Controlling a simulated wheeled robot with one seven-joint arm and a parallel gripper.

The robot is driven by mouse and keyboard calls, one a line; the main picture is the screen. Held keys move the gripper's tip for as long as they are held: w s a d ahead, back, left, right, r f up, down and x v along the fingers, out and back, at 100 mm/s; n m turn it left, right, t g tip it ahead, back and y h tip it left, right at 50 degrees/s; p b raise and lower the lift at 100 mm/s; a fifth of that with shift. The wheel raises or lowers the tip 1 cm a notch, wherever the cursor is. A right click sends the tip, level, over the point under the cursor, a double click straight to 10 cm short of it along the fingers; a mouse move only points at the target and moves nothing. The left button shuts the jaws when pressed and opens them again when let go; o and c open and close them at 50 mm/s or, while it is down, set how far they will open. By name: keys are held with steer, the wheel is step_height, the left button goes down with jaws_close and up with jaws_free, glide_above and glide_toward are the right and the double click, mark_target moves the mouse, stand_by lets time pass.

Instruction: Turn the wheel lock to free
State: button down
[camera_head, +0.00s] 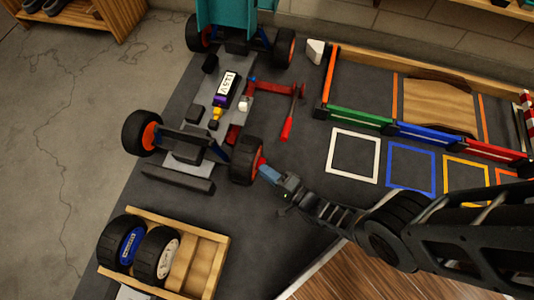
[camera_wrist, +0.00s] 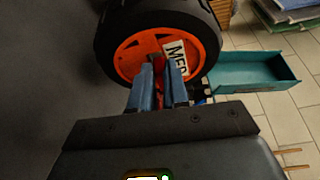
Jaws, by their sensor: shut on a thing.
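The RC car chassis (camera_head: 205,125) stands on the dark mat. Its near right wheel (camera_head: 246,160) has a black tyre and an orange rim; in the wrist view the wheel (camera_wrist: 155,45) faces me with a white "MED" label (camera_wrist: 177,58). The red wheel lock (camera_wrist: 158,64) sits at the hub, mostly hidden by my blue fingers. My gripper (camera_head: 264,171) reaches the wheel's outer side; in the wrist view its fingertips (camera_wrist: 166,72) are shut on the lock. The lock's exact angle cannot be told.
A wooden box (camera_head: 215,255) with two wheels stands at the lower left. A red-handled tool (camera_head: 288,125) lies right of the chassis. Colored square outlines (camera_head: 354,155) and a low fenced tray (camera_head: 360,118) are to the right.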

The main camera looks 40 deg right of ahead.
stand_by(0.5)
steer(key=c, duration=1.1)
jaws_free()
